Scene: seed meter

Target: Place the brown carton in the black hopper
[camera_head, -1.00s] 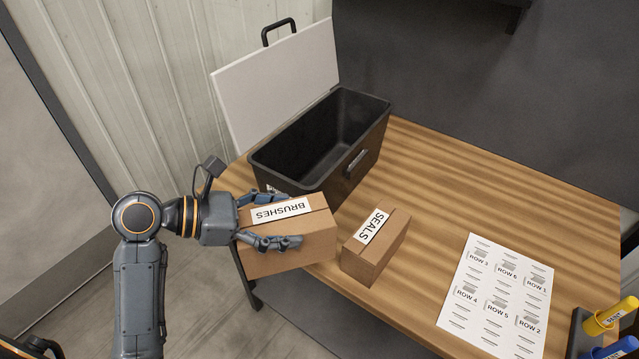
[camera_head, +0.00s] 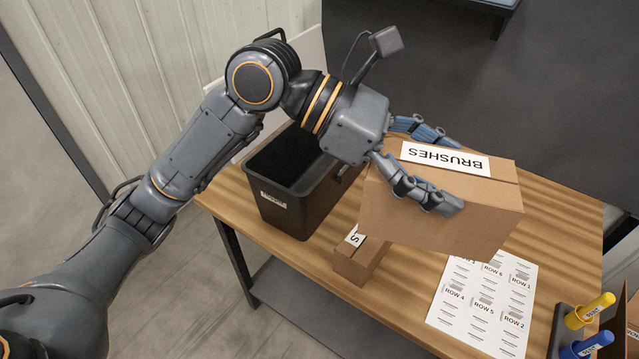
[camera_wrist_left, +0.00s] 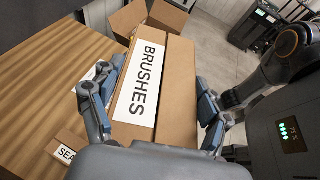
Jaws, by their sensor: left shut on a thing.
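My left gripper (camera_head: 455,172) is shut on a large brown carton (camera_head: 430,225) labelled BRUSHES, one finger set on each side. It holds the carton up above the table, right of the hopper. The carton fills the middle of the left wrist view (camera_wrist_left: 177,95). The black hopper (camera_head: 285,212) stands open on the table at the left; my left arm hides part of its opening. A smaller brown carton (camera_head: 352,266) labelled SEALS sits on the table below the held one, partly hidden by it. My right gripper is not in view.
A paper sheet with ROW labels (camera_head: 480,318) lies on the wooden table (camera_head: 567,215). Yellow (camera_head: 590,310) and blue (camera_head: 592,344) handled items stand at the lower right. More cartons (camera_wrist_left: 130,18) show beyond the held one. A pale lid panel (camera_head: 308,50) rises behind the hopper.

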